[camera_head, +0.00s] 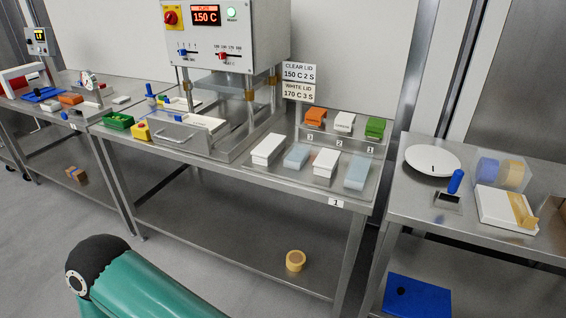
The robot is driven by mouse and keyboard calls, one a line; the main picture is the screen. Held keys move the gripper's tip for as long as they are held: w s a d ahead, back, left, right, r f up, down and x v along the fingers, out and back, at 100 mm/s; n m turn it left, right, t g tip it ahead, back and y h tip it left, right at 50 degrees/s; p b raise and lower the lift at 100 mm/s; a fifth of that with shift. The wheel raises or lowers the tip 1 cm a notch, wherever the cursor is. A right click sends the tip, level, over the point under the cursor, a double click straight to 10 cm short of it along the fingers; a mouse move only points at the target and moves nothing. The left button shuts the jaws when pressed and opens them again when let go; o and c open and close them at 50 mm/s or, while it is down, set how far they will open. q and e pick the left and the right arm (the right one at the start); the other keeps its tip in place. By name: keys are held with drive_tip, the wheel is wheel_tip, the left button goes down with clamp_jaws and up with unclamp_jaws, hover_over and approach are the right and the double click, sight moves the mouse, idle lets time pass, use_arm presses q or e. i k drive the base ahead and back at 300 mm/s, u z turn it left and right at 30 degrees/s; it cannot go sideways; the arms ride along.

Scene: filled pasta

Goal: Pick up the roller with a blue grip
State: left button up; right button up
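A small tool with an upright blue grip (455,181) stands on the right table, at the edge of a small dark pad in a metal tray (447,201). Its lower end is too small to tell whether it is a roller. Another upright blue handle (150,91) is on the middle bench, left of the press; its lower part is also too small to make out. Neither of my grippers is in view. A teal part of my arm with a dark joint shows at the bottom left, well away from both tools.
The press (225,35) stands on the middle bench (180,150), with white and pale blue trays on its right. The right table (400,205) holds a white round plate (432,159), a clear box with blue and yellow rolls, and a white block. A tape roll (295,261) lies on the lower shelf.

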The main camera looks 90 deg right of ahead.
sight(450, 195)
drive_tip(key=u, duration=0.5)
drive_tip(key=i, duration=0.2)
drive_tip(key=z, duration=3.4)
drive_tip(key=i, duration=0.3)
drive_tip(key=z, duration=1.7)
drive_tip(key=k, duration=0.65)
drive_tip(key=z, duration=0.45)
drive_tip(key=i, duration=1.7)
drive_tip(key=u, duration=0.4)
